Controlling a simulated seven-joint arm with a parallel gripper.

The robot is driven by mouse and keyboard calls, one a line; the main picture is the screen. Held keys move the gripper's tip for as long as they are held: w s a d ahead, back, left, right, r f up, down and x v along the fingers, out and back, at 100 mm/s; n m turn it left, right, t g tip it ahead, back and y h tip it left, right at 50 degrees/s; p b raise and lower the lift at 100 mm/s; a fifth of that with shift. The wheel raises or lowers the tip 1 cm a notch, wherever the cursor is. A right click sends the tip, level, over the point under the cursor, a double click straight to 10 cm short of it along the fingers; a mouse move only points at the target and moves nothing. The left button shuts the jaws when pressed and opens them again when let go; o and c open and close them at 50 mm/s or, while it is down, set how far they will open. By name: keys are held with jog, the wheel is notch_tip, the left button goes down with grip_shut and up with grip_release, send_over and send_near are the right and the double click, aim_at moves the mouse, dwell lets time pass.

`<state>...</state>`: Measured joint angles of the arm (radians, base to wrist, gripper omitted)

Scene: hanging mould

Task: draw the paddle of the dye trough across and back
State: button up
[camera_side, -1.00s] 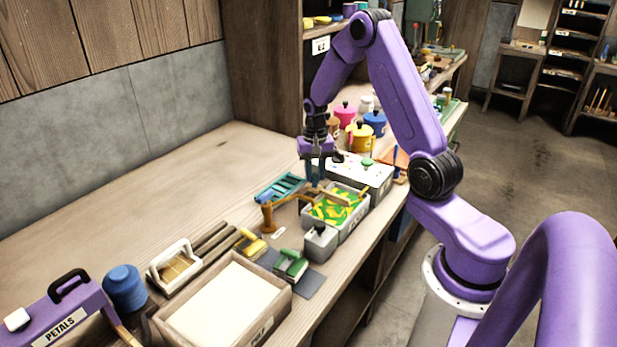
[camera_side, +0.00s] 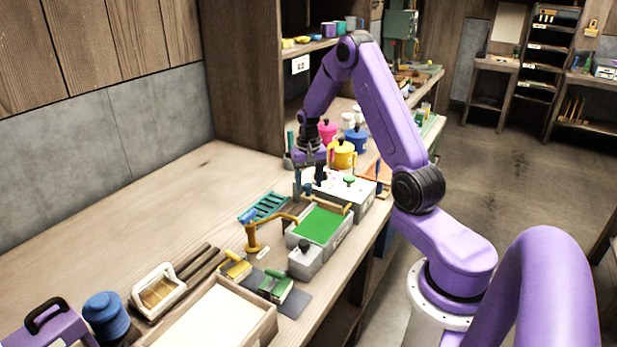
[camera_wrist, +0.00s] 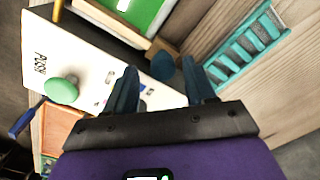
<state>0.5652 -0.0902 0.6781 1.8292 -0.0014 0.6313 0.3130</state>
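The dye trough (camera_side: 335,240) is a grey box filled with plain green dye (camera_side: 320,225); its green surface also shows at the top of the wrist view (camera_wrist: 150,10). The paddle's wooden bar (camera_side: 333,206) lies across the trough's far end, by the white-topped box. A dark blue-grey knob (camera_wrist: 163,67) stands at the end of the bar in the wrist view. My gripper (camera_side: 309,190) is above and just beyond that far end. Its two fingers (camera_wrist: 161,88) are spread apart, with the knob ahead of the gap between them and nothing visibly held.
A white-topped box with a green button (camera_side: 349,180) adjoins the trough. An orange post with an arm (camera_side: 252,238) stands at the near left, and a teal rack (camera_side: 264,207) lies to the left. Several coloured pots (camera_side: 342,153) stand behind.

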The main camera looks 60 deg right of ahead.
notch_tip(320, 180, up, 18)
jog(key=shift+f, duration=0.25)
dwell(0.3)
jog(key=shift+a, duration=0.1)
jog(key=s+a+n, duration=0.3)
jog(key=a+n, duration=0.2)
jog(key=a, duration=0.6)
jog(key=s+a+n, duration=0.3)
jog(key=a+n, duration=0.1)
jog(key=a, duration=0.7)
jog(key=s+a+f+n, duration=0.1)
jog(key=s+a+n, duration=0.1)
jog(key=s+n, duration=0.2)
jog(key=s+a+f+n, duration=0.1)
jog(key=s+a+n, duration=0.2)
jog(key=s, duration=0.8)
jog(key=s+a+f+n, duration=0.1)
jog(key=s+a+n, duration=0.2)
jog(key=s+n, duration=0.2)
jog(key=s, duration=0.3)
jog(key=shift+f+n, duration=0.25)
jog(key=shift+n, duration=0.05)
